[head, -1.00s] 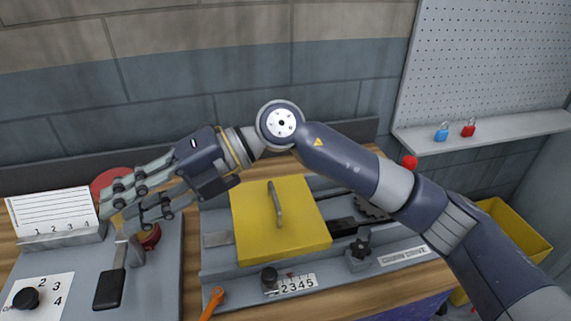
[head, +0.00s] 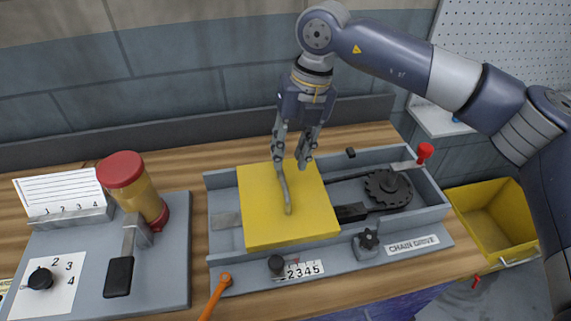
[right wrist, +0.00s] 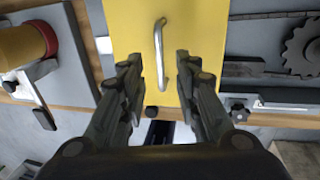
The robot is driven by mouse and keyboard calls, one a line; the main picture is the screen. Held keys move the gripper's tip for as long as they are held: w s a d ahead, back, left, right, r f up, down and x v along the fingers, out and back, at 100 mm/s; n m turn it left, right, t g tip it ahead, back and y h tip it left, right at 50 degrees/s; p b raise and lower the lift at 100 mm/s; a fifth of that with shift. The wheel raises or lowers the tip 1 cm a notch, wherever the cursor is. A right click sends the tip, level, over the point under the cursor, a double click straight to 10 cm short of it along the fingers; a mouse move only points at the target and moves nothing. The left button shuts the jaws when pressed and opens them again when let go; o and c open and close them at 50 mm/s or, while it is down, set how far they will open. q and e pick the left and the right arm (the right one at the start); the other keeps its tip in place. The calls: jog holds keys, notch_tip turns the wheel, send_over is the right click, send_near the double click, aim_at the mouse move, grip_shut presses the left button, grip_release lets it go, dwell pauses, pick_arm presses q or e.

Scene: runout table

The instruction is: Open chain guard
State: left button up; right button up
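The chain guard is a flat yellow cover (head: 312,218) lying over the left and middle part of a grey tray labelled CHAIN DRIVE. A grey bar handle (head: 285,191) stands on its top. My right gripper (head: 291,164) points down at the handle's far end, fingers apart. In the right wrist view, the yellow cover (right wrist: 208,22) fills the middle and the handle (right wrist: 158,45) lies in line between the two open fingers (right wrist: 158,65). I see no contact with it. My left gripper is not in view.
A dark sprocket (head: 388,188) and a red-knobbed lever (head: 425,151) are right of the cover. A black knob (head: 277,264), a star knob (head: 367,240) and an orange wrench (head: 217,293) are in front. A red-topped yellow cylinder (head: 135,187) stands left; a yellow bin (head: 485,218) sits right.

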aim_at(283, 178)
jog(key=shift+s+a+f+p, duration=0.1)
jog(key=shift+a+f+p, duration=0.1)
jog(key=shift+f, duration=0.65)
jog(key=shift+w+a+f+p, duration=0.1)
jog(key=shift+a+f+p, duration=0.05)
jog(key=shift+f, duration=0.7)
jog(key=shift+s+a+f+p, duration=0.1)
jog(key=shift+a+f+p, duration=0.1)
jog(key=shift+f, duration=0.65)
grip_shut()
